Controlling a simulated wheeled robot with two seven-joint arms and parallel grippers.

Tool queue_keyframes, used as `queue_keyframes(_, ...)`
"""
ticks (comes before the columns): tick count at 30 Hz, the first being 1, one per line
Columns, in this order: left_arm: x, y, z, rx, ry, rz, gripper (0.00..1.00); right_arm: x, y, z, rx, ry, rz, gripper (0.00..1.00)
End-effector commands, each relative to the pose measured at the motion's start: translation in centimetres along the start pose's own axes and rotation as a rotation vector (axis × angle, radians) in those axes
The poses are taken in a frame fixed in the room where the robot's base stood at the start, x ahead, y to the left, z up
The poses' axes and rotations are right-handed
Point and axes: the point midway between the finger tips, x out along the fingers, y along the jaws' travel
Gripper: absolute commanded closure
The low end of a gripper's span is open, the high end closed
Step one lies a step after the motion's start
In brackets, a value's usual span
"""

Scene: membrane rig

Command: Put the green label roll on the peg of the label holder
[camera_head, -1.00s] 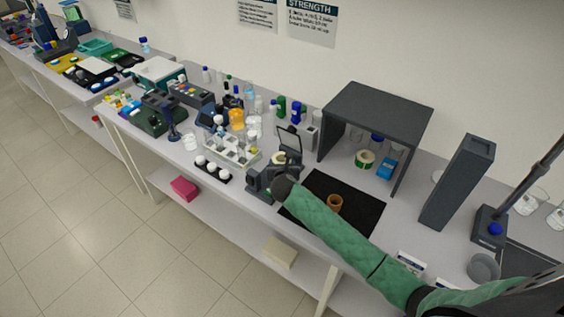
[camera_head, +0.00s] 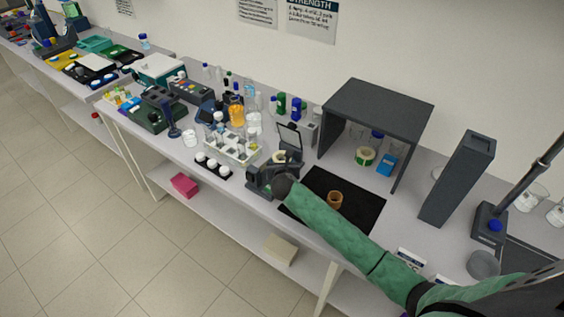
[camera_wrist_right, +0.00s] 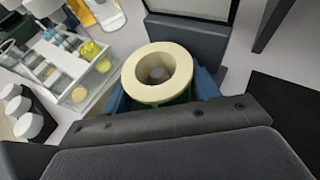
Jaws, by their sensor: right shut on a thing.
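A thick cream-topped roll with a green side (camera_wrist_right: 158,78) sits between the blue fingers of my right gripper (camera_wrist_right: 160,98), which is shut on it. The roll is upright with its hole facing up, and a grey rounded shape shows inside the hole. I cannot tell whether this is the peg of the label holder. In the head view the roll (camera_head: 279,157) is partly hidden by my dark right gripper (camera_head: 268,177). A dark grey block with an upright framed panel (camera_head: 289,138) stands just behind the roll. My left gripper is out of view.
Another cream and green roll (camera_head: 364,156) and a blue box (camera_head: 386,166) stand under the dark shelf (camera_head: 378,108). A brown ring-shaped thing (camera_head: 334,200) sits on the black mat (camera_head: 358,207). A tube rack (camera_head: 232,148) and white-capped vials (camera_head: 212,167) stand to the left.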

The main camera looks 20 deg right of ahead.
Motion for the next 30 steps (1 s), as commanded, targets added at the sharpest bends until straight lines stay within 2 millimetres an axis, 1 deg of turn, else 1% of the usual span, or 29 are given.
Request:
queue_keyframes(10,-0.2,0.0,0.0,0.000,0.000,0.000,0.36,0.1,0.0,-0.3,0.000,-0.001,0.000,0.59)
queue_keyframes(11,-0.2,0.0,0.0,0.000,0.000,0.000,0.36,0.1,0.0,-0.3,0.001,-0.001,0.000,0.34)
queue_keyframes(12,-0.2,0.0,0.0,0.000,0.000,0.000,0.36,0.1,0.0,-0.3,0.001,-0.001,0.000,0.26)
queue_keyframes(14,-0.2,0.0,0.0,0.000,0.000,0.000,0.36,0.2,0.0,-0.3,0.001,-0.001,0.000,0.14)
queue_keyframes(23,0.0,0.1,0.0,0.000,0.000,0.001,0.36,0.1,-0.2,-0.4,0.000,0.000,-0.003,0.14)
queue_keyframes(26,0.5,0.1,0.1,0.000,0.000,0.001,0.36,-0.7,-0.1,-0.6,0.000,-0.001,-0.002,0.14)
queue_keyframes(30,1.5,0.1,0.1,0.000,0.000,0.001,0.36,-2.6,0.0,-0.8,-0.001,-0.001,0.001,0.14)
